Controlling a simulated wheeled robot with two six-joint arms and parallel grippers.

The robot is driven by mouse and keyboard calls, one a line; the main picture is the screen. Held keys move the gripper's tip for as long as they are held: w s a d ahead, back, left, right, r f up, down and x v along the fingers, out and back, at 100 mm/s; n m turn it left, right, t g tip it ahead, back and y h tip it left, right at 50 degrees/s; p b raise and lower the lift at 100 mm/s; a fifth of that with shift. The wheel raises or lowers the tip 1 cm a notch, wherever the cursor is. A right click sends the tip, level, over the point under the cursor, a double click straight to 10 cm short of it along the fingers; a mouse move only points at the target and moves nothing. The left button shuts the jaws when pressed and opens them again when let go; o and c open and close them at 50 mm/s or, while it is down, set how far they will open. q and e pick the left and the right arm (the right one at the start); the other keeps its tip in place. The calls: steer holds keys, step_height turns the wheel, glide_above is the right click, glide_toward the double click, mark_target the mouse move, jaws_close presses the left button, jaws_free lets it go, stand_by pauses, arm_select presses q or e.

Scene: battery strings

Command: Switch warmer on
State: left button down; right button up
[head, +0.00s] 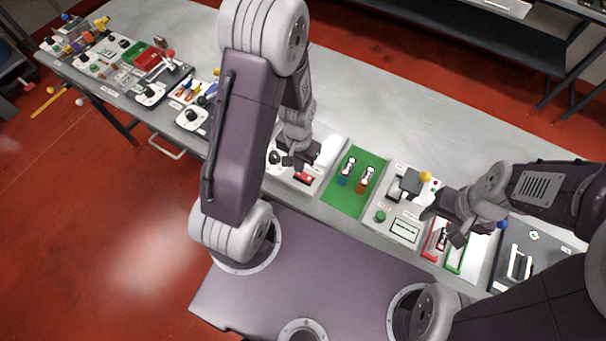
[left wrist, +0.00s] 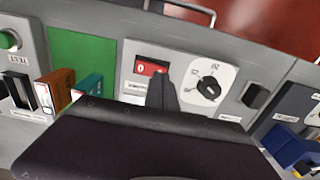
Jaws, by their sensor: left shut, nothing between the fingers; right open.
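A red rocker switch (head: 304,177) sits on a grey panel (head: 312,186) at the near edge of the bench. In the left wrist view the red switch (left wrist: 148,67) shows a white mark on its left part; its right part is partly hidden. The label below it is too small to read, so I cannot tell its setting for sure. My left gripper (head: 289,161) is shut and empty, close by the switch. In the left wrist view its fingertips (left wrist: 162,84) overlap the switch's lower right; contact is unclear. My right gripper (head: 457,236) is open, by the red and green frames.
A round black dial on a white plate (left wrist: 208,87) is beside the switch. A green mat (head: 345,197) with blue and orange battery-like pieces lies right of the panel. A grey tester (head: 404,229) and a dark tray (head: 540,250) stand further right. The bench's back is clear.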

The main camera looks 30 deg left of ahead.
arm_select(q)
steer(key=shift+f+b, duration=0.9)
steer(key=shift+f, duration=0.2)
stand_by(0.9)
steer(key=shift+r, duration=0.1)
step_height(320, 180, up, 7)
steer(key=p, duration=0.7)
